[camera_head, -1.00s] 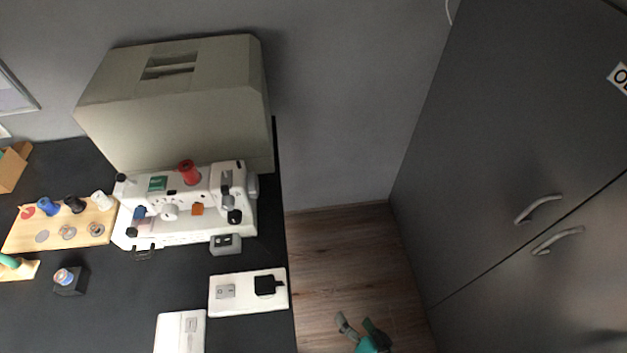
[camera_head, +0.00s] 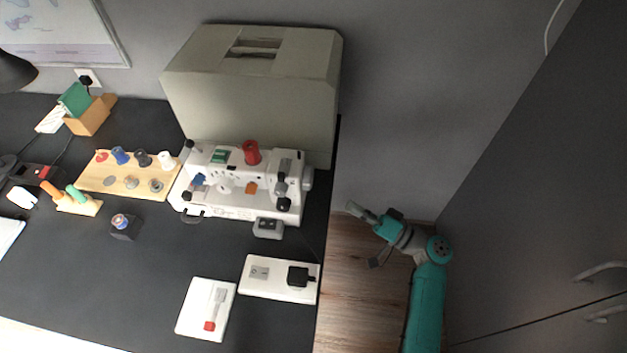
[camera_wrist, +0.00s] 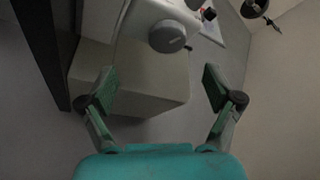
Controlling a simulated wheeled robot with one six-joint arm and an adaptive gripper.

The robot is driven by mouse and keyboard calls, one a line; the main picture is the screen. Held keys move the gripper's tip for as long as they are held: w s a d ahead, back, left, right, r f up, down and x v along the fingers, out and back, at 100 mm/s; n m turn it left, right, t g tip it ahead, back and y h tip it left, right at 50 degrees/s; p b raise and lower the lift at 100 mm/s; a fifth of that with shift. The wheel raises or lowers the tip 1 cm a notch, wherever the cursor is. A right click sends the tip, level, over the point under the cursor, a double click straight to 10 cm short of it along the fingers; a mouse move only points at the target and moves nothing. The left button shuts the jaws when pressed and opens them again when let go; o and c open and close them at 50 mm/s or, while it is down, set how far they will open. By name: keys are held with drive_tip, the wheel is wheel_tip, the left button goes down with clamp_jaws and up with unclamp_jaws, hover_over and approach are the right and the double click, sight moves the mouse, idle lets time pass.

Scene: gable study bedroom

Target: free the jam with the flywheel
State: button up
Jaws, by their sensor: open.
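The white sewing machine (camera_head: 235,206) stands on the black desk in front of a large beige case. Its grey round flywheel (camera_head: 308,178) is on the right end, and it also shows in the wrist view (camera_wrist: 167,37) near the top middle. My gripper (camera_head: 354,210) is right of the machine and the desk edge, apart from the flywheel. In the wrist view my gripper (camera_wrist: 158,80) has its two fingers wide apart with nothing between them. The flywheel lies beyond the fingertips. I cannot see any jam.
The beige case (camera_head: 250,95) stands close behind the machine. A grey pedal-like box (camera_head: 268,228) and a white board with a black plug (camera_head: 251,286) lie in front. A wooden spool board (camera_head: 98,181) is at left. A dark cabinet (camera_head: 530,180) stands at right, with open floor between.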

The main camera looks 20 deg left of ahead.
sight(312, 181)
drive_tip(key=shift+g, duration=0.4)
drive_tip(key=a+r, duration=0.1)
drive_tip(key=a, duration=0.2)
drive_tip(key=a+r, duration=0.1)
drive_tip(key=a, duration=0.3)
drive_tip(key=w+a+r, duration=0.1)
drive_tip(key=a, duration=0.2)
drive_tip(key=shift+a+r, duration=0.2)
drive_tip(key=shift+a, duration=0.15)
drive_tip(key=c, duration=1.1)
drive_tip(key=shift+c, duration=0.2)
